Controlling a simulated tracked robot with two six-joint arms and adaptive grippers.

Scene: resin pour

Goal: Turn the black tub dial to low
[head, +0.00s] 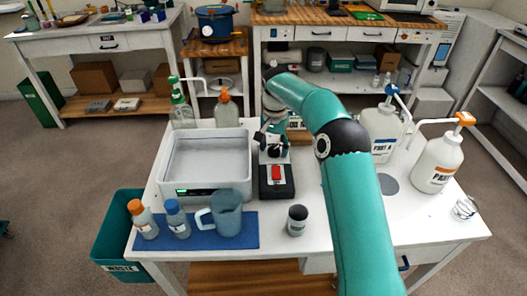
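A grey-white rectangular tub (205,158) stands on the left of the white table, with a small green display (195,192) on its front. I cannot make out a black dial on the tub; part of its front is behind a blue jug (226,212). Right of the tub is a black box (276,186) with a red switch (276,173). My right gripper (272,143) points down above the back of this box, near dark parts that I cannot tell apart. Whether its fingers are open or shut is unclear. My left gripper is not in view.
A blue mat (205,241) holds an orange-capped bottle (142,219), a blue-capped bottle (176,219) and the jug. A dark-topped cup (297,219) stands at the front. Pump bottles (437,163) stand on the right. A waste bin (118,225) is left of the table.

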